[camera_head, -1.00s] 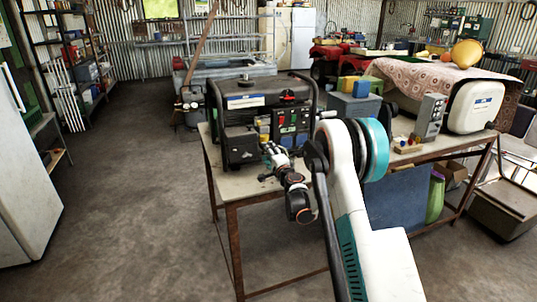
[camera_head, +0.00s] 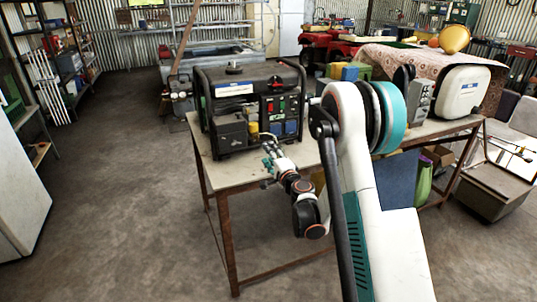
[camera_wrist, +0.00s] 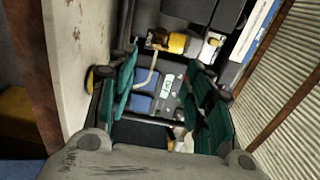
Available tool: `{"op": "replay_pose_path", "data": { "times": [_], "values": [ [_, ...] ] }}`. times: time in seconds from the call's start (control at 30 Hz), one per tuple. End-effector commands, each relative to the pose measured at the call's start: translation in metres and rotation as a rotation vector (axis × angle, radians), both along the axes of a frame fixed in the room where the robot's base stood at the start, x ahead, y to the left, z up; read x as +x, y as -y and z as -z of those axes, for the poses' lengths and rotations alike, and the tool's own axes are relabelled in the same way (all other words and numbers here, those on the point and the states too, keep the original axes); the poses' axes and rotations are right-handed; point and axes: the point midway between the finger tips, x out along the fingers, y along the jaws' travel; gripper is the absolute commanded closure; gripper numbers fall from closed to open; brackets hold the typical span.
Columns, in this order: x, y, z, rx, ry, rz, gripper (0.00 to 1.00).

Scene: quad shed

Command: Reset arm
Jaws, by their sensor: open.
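My gripper (camera_head: 270,158) is at the front of the generator, above the front edge of the worktable (camera_head: 221,175). Its teal fingers stand apart in the wrist view (camera_wrist: 165,88), with nothing visibly held between them. The black-framed generator (camera_head: 236,88) stands on the table, its control panel (camera_head: 281,112) with red, green and blue parts facing me. In the wrist view the panel (camera_wrist: 168,90) shows between and beyond the fingers. My arm hides part of the table and the generator's right side.
A grey control box (camera_head: 420,98) and a white canister (camera_head: 466,90) stand on the table's right part. A white fridge-like cabinet (camera_head: 22,185) is at the left. A brown box (camera_head: 492,190) stands on the floor at right. The floor left of the table is clear.

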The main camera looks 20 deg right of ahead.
Motion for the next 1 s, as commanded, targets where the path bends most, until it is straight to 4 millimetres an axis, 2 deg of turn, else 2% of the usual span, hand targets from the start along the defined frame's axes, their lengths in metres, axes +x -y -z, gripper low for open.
{"op": "replay_pose_path", "data": {
  "times": [0.37, 0.47, 0.57, 0.8, 1.0],
  "values": [
    [0.0, -0.003, -0.004, -0.01, -0.003, -0.007, 0.53],
    [-0.004, -0.014, -0.019, -0.05, -0.012, -0.032, 0.53],
    [-0.012, -0.032, -0.043, -0.122, -0.031, -0.076, 0.53],
    [-0.05, -0.08, -0.097, -0.338, -0.097, -0.203, 0.53],
    [-0.095, -0.113, -0.126, -0.515, -0.163, -0.304, 0.53]
  ]
}}
